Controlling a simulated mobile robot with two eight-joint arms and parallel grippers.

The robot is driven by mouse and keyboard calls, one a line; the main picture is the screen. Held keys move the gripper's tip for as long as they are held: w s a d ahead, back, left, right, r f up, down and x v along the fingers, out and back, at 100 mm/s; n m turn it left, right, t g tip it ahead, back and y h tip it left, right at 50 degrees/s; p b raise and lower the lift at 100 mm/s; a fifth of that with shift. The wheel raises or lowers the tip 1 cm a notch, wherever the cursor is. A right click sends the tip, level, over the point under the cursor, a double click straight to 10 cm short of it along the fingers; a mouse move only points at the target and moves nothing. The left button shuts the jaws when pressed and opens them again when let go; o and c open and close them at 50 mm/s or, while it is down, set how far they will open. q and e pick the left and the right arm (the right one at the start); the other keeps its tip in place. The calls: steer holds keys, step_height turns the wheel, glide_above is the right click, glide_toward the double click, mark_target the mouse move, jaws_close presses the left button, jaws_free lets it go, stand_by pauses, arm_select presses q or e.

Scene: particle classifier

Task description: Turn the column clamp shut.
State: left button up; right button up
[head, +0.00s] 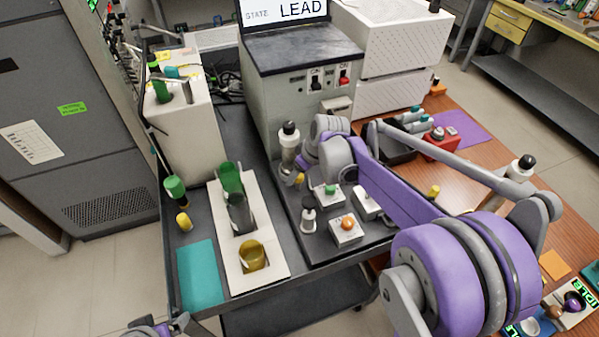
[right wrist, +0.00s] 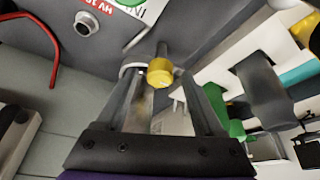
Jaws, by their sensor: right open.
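In the right wrist view, a yellow knob (right wrist: 160,72) sits on a grey clamp-like fitting (right wrist: 131,68) by a thin rod; I take this to be the column clamp. My right gripper (right wrist: 164,84) is open, one finger on each side of the knob, with gaps visible. I cannot tell whether the fingertips reach past it. In the head view, a small yellow piece (head: 299,180) shows beside a pale column with a black top (head: 289,143). My right wrist hides much of that area and the fingertips. Only a bit of my left arm shows at the bottom left edge.
A grey machine (head: 299,95) with switches stands behind the clamp. Button boxes, one with an orange button (head: 347,227), sit in front. A cream rack (head: 272,268) holds green and yellow cups to the left. A teal mat (head: 200,275) lies bare.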

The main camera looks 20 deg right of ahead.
jaws_close()
stand_by(0.3)
steer(key=shift+m, duration=0.4)
steer(key=m, duration=0.1)
steer(key=m+h, duration=0.1)
steer(key=m, duration=0.1)
steer(key=shift+a+m+t+h, duration=0.15)
steer(key=shift+m+t+h, duration=0.15)
steer(key=m+h, duration=0.1)
steer(key=m, duration=0.3)
steer(key=shift+a+m+h+b, duration=0.1)
steer(key=shift+m+h+b, duration=0.2)
steer(key=shift+h+b, duration=0.1)
steer(key=m, duration=0.2)
steer(key=m+g+h, duration=0.1)
steer(key=m, duration=0.1)
steer(key=shift+w+m+h, duration=0.1)
steer(key=shift+m+h, duration=0.2)
steer(key=shift+a+m+g+h, duration=0.1)
steer(key=shift+m+g+h, duration=0.25)
steer(key=shift+m, duration=0.75)
steer(key=shift+m+g+h, duration=0.15)
steer(key=shift+m+g, duration=0.4)
steer(key=shift+m, duration=0.55)
